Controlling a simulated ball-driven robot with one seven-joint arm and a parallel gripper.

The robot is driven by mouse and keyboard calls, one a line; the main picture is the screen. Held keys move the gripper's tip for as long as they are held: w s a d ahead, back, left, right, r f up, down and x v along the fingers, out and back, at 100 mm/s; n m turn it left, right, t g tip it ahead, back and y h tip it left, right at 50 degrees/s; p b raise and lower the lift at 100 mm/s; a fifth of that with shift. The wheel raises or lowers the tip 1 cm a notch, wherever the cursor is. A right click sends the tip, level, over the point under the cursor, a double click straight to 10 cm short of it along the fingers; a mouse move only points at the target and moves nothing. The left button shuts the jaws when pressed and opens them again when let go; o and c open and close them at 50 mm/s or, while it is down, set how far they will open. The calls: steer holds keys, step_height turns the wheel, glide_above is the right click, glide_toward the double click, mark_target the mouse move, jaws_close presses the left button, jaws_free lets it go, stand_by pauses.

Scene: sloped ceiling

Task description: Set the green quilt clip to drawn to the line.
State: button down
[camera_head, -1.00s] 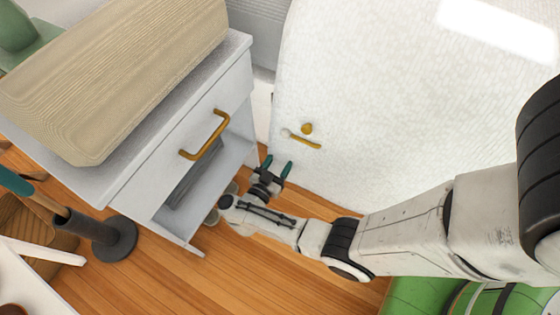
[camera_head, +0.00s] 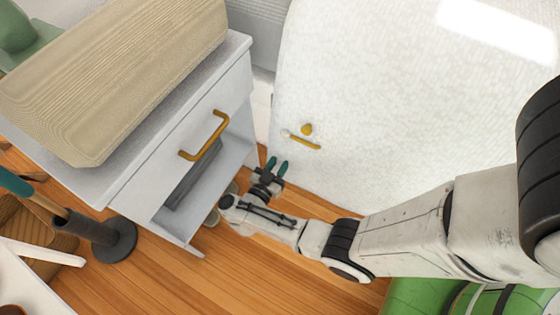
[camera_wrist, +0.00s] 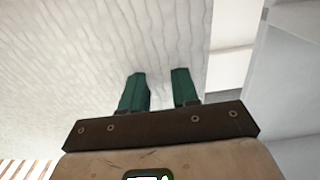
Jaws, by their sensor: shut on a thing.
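The white quilt (camera_head: 390,90) hangs as a broad textured sheet at the upper middle and right, and fills much of the wrist view (camera_wrist: 60,50). I cannot pick out a separate green quilt clip; the only green at the quilt is on my finger pads. My gripper (camera_head: 276,167) is at the quilt's lower left edge, below the brass fittings. In the wrist view my gripper (camera_wrist: 160,90) has its two green fingers against the quilt near its right edge, a small gap apart. They appear shut on quilt cloth; the pinched part is hard to see.
A brass knob (camera_head: 306,129) and short brass bar (camera_head: 304,142) show against the quilt. A grey-white cabinet (camera_head: 245,85) with a brass handle (camera_head: 205,136) and open lower bay stands close on the left. A beige ribbed block (camera_head: 120,75) lies on top. Wooden floor (camera_head: 250,260) is clear below.

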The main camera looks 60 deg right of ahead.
steer(key=shift+s, duration=0.1)
steer(key=s+p, duration=0.4)
steer(key=s, duration=0.2)
steer(key=shift+s, duration=0.2)
steer(key=shift+d, duration=0.1)
steer(key=c, duration=0.8)
jaws_free()
steer(key=shift+c, duration=0.2)
steer(key=a, duration=1.1)
steer(key=shift+s, duration=0.15)
